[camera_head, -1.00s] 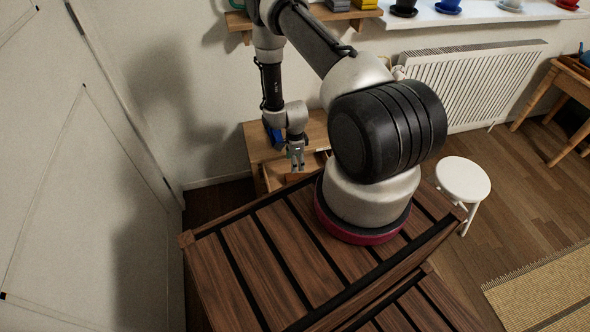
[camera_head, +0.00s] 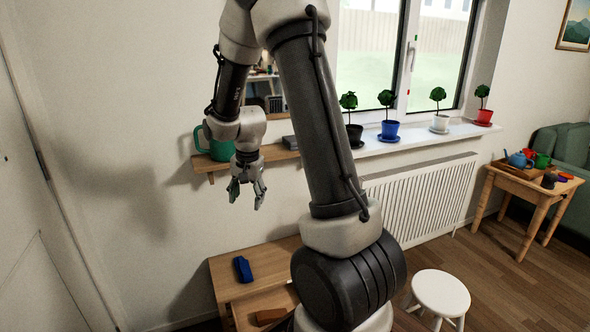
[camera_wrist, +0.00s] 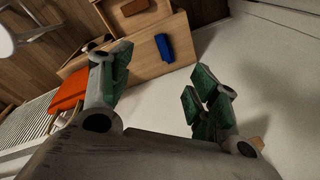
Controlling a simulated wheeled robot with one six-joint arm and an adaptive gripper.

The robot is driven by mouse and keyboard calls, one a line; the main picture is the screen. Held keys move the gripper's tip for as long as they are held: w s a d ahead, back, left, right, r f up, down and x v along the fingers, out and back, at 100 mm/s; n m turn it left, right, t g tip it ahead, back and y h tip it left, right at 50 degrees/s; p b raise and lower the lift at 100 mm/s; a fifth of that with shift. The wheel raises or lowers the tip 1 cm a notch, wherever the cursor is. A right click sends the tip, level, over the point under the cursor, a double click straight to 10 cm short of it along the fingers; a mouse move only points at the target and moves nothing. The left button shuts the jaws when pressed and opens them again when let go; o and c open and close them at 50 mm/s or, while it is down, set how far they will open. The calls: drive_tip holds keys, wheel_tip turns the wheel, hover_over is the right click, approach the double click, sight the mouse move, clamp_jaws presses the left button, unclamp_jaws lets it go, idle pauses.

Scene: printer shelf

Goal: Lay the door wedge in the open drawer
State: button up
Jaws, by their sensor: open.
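A brown block, which looks like the door wedge (camera_head: 270,316), lies inside the open drawer (camera_head: 277,299). The wedge also shows in the wrist view (camera_wrist: 135,7), lying flat on the drawer floor. The drawer is pulled out of a small wooden cabinet (camera_head: 222,268). My gripper (camera_head: 248,192) is open and empty, high above the cabinet and in front of the wall shelf. In the wrist view its green-padded fingers (camera_wrist: 155,85) are spread wide with nothing between them. My arm hides part of the drawer's right side in the head view.
A blue object (camera_head: 243,269) lies on the cabinet top. Potted plants line the windowsill. A white stool (camera_head: 440,293) stands at the right. An orange thing (camera_wrist: 70,92) shows in the wrist view.

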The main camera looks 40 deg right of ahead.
drive_tip(key=s+a+r+n+t, duration=0.15)
drive_tip(key=s+r+n, duration=0.35)
drive_tip(key=s+r, duration=0.65)
drive_tip(key=s+r+n, duration=0.3)
drive_tip(key=s, duration=0.4)
drive_tip(key=s+a+r+n, duration=0.1)
drive_tip(key=s+r+n, duration=0.2)
drive_tip(key=s, duration=0.4)
drive_tip(key=shift+s+r+t, duration=0.25)
drive_tip(key=shift+r+t, duration=0.1)
drive_tip(key=shift+r, duration=0.45)
drive_tip(key=shift+a, duration=0.1)
